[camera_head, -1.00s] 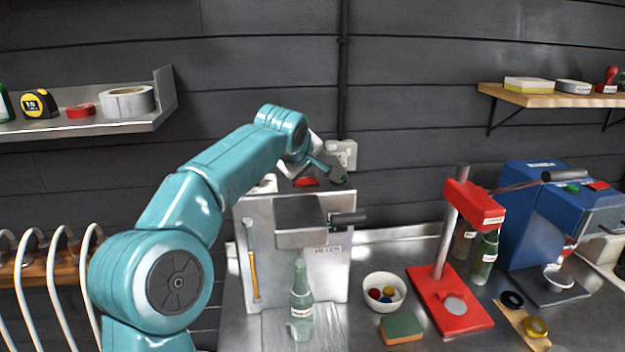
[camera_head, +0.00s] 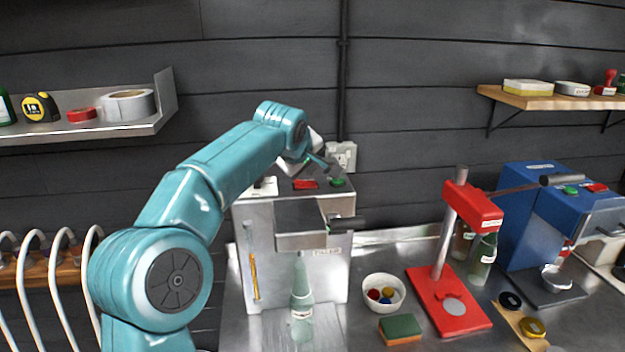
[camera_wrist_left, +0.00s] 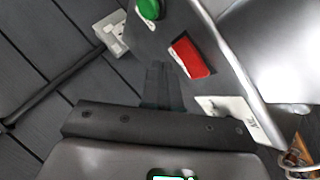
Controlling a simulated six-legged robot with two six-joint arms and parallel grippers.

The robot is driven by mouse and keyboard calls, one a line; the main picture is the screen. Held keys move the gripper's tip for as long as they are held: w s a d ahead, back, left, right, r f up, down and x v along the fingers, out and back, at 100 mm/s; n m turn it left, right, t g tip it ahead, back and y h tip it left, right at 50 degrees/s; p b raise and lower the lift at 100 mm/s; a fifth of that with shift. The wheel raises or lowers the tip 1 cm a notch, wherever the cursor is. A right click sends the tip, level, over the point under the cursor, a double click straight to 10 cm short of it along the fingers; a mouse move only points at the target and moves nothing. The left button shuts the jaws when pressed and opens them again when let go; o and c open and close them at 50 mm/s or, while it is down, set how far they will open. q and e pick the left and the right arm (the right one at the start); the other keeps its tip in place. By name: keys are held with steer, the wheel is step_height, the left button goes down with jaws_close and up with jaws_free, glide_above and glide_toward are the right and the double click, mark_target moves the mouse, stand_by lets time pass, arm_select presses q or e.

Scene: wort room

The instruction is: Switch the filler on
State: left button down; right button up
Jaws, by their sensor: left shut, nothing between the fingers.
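The filler (camera_head: 335,277) is a steel, box-shaped machine with a label on its front. On its top face are a red button (camera_head: 305,185), a green button (camera_head: 338,182) and a white plate (camera_head: 265,187). The red button (camera_wrist_left: 190,57), the green button (camera_wrist_left: 148,9) and the white plate (camera_wrist_left: 230,113) also show in the left wrist view. My left gripper (camera_head: 327,166) is shut and empty, just above the filler's top, near the green and red buttons and apart from them. Its narrow dark fingers (camera_wrist_left: 160,85) show in the left wrist view. My right gripper is out of view.
A green bottle (camera_head: 302,300) stands under the filler's head, with a black lever (camera_head: 347,223) beside it. A wall socket (camera_head: 342,155) is behind. A bowl of caps (camera_head: 384,306), a sponge (camera_head: 400,329), a red press (camera_head: 452,305) and a blue machine (camera_head: 535,215) stand to the right.

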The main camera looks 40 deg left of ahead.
mark_target(306, 184)
arm_select(q)
steer(key=r+p, duration=0.4)
steer(key=r, duration=0.1)
steer(key=shift+s+a, duration=0.2)
steer(key=shift+f, duration=0.1)
stand_by(0.5)
